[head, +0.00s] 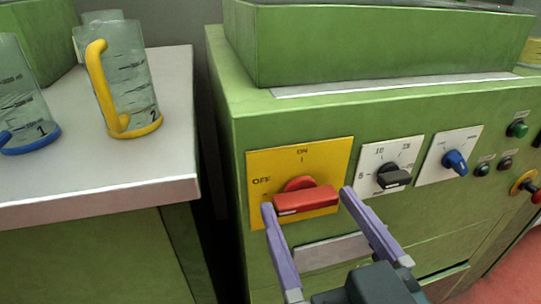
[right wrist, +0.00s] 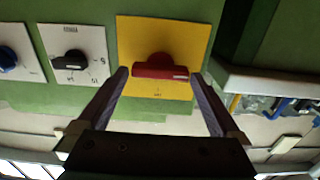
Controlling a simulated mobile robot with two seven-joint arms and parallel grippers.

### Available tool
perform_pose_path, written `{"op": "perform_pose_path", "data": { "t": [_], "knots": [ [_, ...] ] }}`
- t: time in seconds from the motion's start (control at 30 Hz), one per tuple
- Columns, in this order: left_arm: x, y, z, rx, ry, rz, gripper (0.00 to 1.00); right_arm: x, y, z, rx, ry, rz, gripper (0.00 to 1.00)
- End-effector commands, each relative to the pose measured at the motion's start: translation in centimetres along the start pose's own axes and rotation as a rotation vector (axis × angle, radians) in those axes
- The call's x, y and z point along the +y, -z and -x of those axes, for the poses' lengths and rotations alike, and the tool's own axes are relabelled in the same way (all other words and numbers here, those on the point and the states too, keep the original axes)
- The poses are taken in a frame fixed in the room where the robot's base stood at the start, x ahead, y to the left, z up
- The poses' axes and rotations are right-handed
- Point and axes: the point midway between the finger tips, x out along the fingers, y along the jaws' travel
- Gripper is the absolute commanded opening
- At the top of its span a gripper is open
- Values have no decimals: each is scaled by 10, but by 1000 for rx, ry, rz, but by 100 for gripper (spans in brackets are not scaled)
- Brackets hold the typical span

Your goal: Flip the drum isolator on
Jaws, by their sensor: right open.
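The drum isolator is a red bar handle (head: 306,201) on a yellow plate (head: 335,157) on the green machine's front. The plate reads OFF at the left and ON at the top. The bar lies roughly level, across the plate, in line with OFF. It also shows in the right wrist view (right wrist: 158,70), which is upside down, with a white mark at its right end. My right gripper (head: 307,199) is open, with one purple finger at each end of the bar. In the right wrist view its fingers (right wrist: 158,74) flank the bar; I cannot tell whether they touch it.
A black dial (head: 393,177) and a blue selector (head: 455,162) sit right of the isolator, followed by several buttons. A grey-topped bench (head: 100,185) at the left holds measuring jugs (head: 125,75). A dark gap separates bench and machine.

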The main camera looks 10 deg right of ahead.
Motion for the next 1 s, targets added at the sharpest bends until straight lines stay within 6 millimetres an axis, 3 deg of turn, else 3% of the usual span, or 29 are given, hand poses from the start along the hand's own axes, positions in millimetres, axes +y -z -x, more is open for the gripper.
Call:
{"op": "perform_pose_path", "data": {
  "t": [0.27, 0.83, 1.0],
  "knots": [
    [-1, 0, 0, 0, 3, -3, 100, 0, 0, -2, -1, 0, 0, 100],
    [0, 0, 0, 0, -2, 3, 100, 0, 0, -2, 0, -1, 0, 36],
    [2, 0, 0, 1, -5, 7, 100, 0, 0, -2, 0, -1, -5, 34]
  ]
}}
